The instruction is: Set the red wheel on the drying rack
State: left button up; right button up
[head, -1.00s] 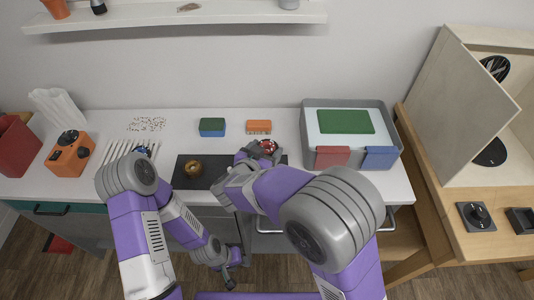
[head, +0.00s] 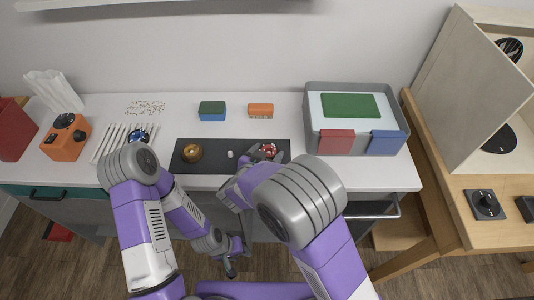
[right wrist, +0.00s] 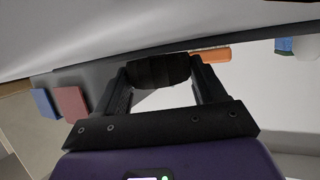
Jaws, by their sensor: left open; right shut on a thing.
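The red wheel (head: 268,151), with a dark tyre, is at the right part of the dark mat in the head view. My right gripper (head: 262,160) is shut on it. In the right wrist view the black tyre (right wrist: 158,70) sits between the fingers; its red face is hidden there. I cannot tell whether the wheel touches the mat. The drying rack (head: 107,145) is the white slatted piece at the left of the counter, with a blue wheel (head: 137,136) at its right end. My left gripper (head: 231,268) is open and empty, low in front of the counter.
The dark mat (head: 212,168) holds a gold round part (head: 192,153) and a small white piece (head: 230,154). Sponges (head: 212,110) stand behind. A grey tub (head: 313,135) is at the right, an orange device (head: 66,141) left of the rack. Counter behind the mat is partly clear.

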jog(key=shift+f, duration=0.15)
jog(key=o, duration=1)
jog(key=shift+o, duration=0.2)
